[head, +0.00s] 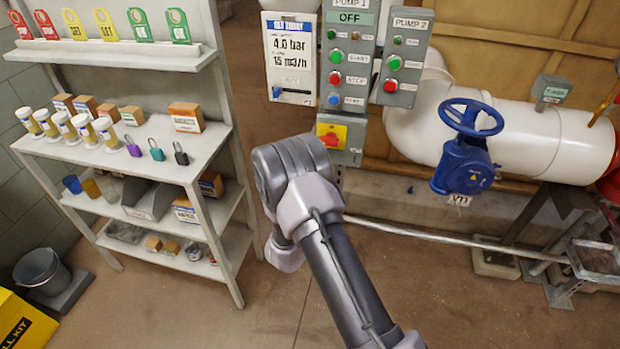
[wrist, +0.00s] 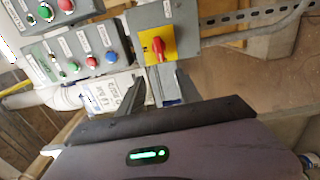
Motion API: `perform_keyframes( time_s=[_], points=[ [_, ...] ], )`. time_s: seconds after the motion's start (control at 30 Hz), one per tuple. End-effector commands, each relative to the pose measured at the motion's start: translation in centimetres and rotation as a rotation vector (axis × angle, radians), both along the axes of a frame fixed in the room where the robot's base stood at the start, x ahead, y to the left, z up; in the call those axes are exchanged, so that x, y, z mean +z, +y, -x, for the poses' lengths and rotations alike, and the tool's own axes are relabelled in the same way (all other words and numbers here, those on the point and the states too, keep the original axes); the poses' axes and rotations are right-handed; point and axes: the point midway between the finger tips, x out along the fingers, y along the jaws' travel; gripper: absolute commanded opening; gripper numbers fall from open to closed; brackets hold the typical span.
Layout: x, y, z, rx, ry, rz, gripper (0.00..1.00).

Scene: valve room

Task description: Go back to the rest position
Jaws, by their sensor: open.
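My gripper (wrist: 159,88) shows in the wrist view, with its two dark fingers apart and nothing between them. It points toward the control panels, just below a red rotary switch on a yellow plate (wrist: 158,47) in that picture. I cannot tell how far the fingertips are from it. In the head view my arm reaches up from the lower right, and its bent wrist end hides the gripper. The same yellow switch (head: 331,136) shows just above my wrist there.
A shelf rack (head: 205,160) with tags, bottles, padlocks and bins stands at left. Pump panels (head: 348,60) are behind my arm. A blue valve wheel (head: 470,117) on a white pipe (head: 545,140) is at right. A bucket (head: 42,270) stands lower left. Some floor is clear.

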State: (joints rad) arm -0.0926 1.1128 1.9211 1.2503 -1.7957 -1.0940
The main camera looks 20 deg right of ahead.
Motion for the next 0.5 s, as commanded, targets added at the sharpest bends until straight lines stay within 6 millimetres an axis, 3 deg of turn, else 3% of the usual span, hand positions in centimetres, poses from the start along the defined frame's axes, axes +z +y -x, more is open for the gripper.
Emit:
perform_keyframes(
  time_s=[0.5],
  points=[
    [0.10,0.35,0.49,0.000,-0.002,-0.007,0.41]
  ],
)
